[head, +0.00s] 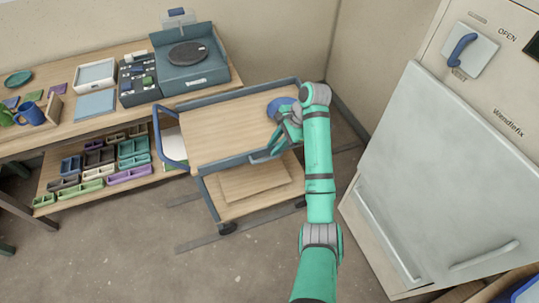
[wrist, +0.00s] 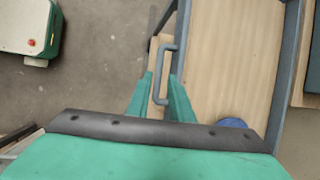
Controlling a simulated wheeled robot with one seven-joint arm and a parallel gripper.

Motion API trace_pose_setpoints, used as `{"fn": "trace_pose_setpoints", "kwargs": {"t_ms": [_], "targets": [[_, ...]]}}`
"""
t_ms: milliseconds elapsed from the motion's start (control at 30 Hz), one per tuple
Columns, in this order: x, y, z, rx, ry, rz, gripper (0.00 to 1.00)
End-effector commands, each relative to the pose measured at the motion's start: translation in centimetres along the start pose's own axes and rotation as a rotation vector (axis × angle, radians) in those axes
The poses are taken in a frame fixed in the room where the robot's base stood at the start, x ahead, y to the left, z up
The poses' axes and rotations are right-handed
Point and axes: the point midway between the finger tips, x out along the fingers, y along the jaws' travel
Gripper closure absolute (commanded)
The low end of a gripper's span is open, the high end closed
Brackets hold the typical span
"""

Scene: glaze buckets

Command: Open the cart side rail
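The cart (head: 225,125) has a wooden top with grey-blue rails and stands in the middle of the head view. Its near side rail (head: 225,163) is upright along the front edge; it also shows in the wrist view (wrist: 182,45). A grey pull handle (wrist: 161,75) sticks out from this rail. My gripper (head: 279,143) is at the right part of the near rail. In the wrist view, my gripper's green fingers (wrist: 161,76) are apart, one on each side of the handle bar, with gaps visible. Whether either finger touches it is unclear.
A blue round object (head: 279,106) sits on the cart top's right end, partly behind my gripper; it also shows in the wrist view (wrist: 231,123). A workbench (head: 140,93) stands behind left, a large kiln-like cabinet (head: 440,170) at right. Floor before the cart is clear.

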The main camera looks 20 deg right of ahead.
Motion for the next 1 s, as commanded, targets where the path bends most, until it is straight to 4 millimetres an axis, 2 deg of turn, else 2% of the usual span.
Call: {"fn": "trace_pose_setpoints", "kwargs": {"t_ms": [200,400,833,900,933,1000], "targets": [[3.3,0.3,-0.4,0.009,-0.002,-0.001,0.80],[5.4,0.5,-0.9,0.014,0.002,-0.002,0.80],[6.3,0.4,-0.8,0.012,0.002,-0.004,0.80],[6.3,0.4,-0.7,0.011,0.002,-0.003,0.97],[6.3,0.4,-0.7,0.011,0.002,-0.004,1.00],[6.3,0.3,-0.7,0.011,0.002,-0.004,1.00]]}}
